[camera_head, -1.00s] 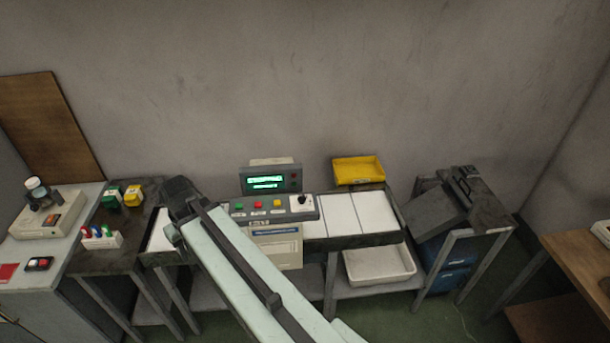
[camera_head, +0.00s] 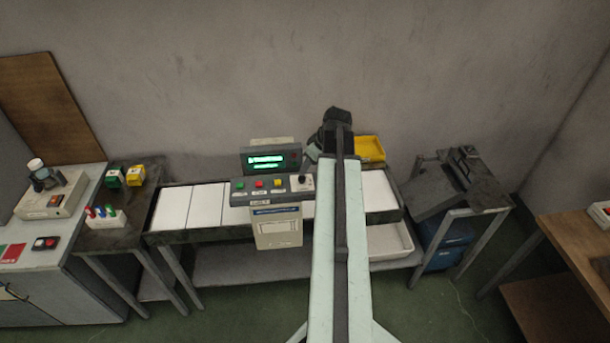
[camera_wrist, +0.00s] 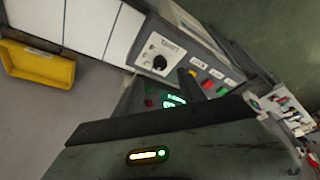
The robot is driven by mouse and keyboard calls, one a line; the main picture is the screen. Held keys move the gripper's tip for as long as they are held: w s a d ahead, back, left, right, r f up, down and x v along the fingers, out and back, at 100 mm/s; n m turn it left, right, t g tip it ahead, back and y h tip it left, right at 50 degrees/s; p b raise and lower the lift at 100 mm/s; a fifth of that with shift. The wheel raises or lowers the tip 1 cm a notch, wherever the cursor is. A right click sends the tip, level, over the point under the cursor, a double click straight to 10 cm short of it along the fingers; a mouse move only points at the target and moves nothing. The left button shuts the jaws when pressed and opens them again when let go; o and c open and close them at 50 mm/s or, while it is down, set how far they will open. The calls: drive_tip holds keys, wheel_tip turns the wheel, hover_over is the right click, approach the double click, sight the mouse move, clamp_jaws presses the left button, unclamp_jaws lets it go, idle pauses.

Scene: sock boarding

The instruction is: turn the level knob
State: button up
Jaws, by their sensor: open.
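The level knob (camera_head: 302,178) is a small black knob on a white plate at the right end of the grey control panel (camera_head: 240,198). In the wrist view the knob (camera_wrist: 160,62) shows clearly, with a pale pointer mark and printed lettering beside it. My gripper (camera_head: 317,148) is just behind and right of the knob in the head view, partly hidden by my arm. In the wrist view my gripper (camera_wrist: 203,58) is open, its dark fingers beside the knob and apart from it. I see nothing between them.
Red, green and yellow buttons (camera_head: 259,184) sit left of the knob. A lit green display (camera_head: 266,162) stands behind the panel. A yellow tray (camera_head: 369,148) is at the back right. White boards (camera_head: 207,205) lie on the bench both sides of the panel. A white bin (camera_head: 392,243) is below.

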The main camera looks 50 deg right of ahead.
sight(302, 177)
drive_tip(key=b+x, duration=0.7)
drive_tip(key=x, duration=0.1)
drive_tip(key=shift+s, duration=0.1)
drive_tip(key=shift+r, duration=0.15)
